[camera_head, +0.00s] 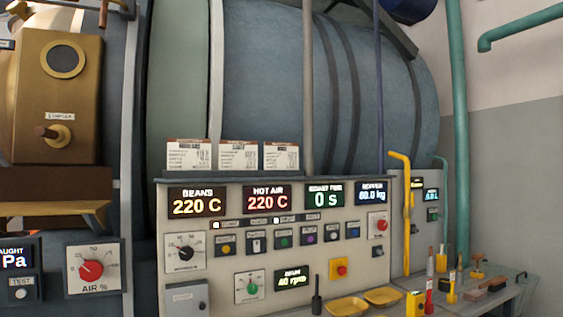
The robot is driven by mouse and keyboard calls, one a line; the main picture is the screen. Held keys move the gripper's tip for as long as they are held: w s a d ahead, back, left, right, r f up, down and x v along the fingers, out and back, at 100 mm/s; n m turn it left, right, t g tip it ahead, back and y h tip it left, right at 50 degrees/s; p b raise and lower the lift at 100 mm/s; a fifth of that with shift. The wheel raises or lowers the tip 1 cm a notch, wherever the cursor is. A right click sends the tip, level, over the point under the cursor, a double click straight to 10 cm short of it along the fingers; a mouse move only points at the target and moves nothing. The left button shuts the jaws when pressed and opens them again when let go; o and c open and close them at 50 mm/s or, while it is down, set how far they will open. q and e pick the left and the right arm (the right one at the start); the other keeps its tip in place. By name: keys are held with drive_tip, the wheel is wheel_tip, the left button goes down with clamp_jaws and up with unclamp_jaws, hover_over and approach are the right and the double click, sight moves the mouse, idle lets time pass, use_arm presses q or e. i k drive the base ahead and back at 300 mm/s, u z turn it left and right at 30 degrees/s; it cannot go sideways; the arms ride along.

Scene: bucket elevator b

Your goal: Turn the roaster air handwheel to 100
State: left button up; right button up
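A red round knob (91,270) sits on a pale square dial plate marked "AIR %" (95,288) at the lower left. Scale marks run around it, with a "50" near the top; the other numbers are too small to read surely. The knob's pointer setting cannot be read clearly. No part labelled as a handwheel shows; this dial is the one marked for air. Neither of my grippers is in view.
A grey control panel (220,260) with lit displays, buttons and dials fills the middle. A brass sampler housing (55,100) is at upper left. A bench (485,303) with yellow trays and tools is at lower right. A yellow pipe (407,210) rises beside it.

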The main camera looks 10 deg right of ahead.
sight(91, 270)
drive_tip(key=z, duration=0.05)
drive_tip(key=k, duration=0.5)
drive_tip(key=u, duration=1.1)
drive_tip(key=i, duration=1.6)
drive_tip(key=z, duration=0.55)
